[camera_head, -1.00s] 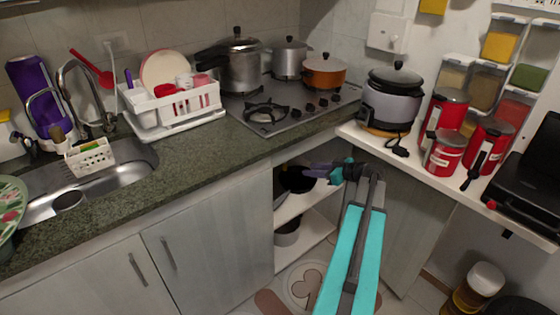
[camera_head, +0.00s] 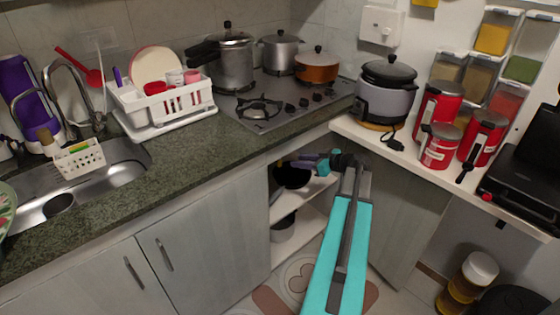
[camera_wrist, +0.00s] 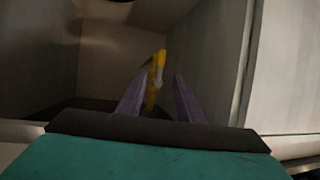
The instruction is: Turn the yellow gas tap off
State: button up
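The yellow gas tap (camera_wrist: 155,80) shows in the wrist view as a narrow, upright yellow piece inside the dim cabinet. My gripper (camera_wrist: 163,78) is open, with its two purple fingers apart. The tap appears between the fingertips, closer to the left finger; I cannot tell whether they touch or how far ahead it is. In the head view my gripper (camera_head: 292,162) reaches into the open cabinet (camera_head: 300,210) under the counter. The tap is hidden in that view.
The open cabinet door (camera_head: 405,215) stands to the right of my arm. A dark pot (camera_head: 292,176) and a grey pot (camera_head: 283,228) sit on the cabinet shelves. The counter edge (camera_head: 230,165) and stove (camera_head: 285,100) are above. A white shelf (camera_head: 450,178) runs along the right.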

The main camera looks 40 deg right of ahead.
jog(key=p+x, duration=0.1)
jog(key=x, duration=1.1)
grip_shut()
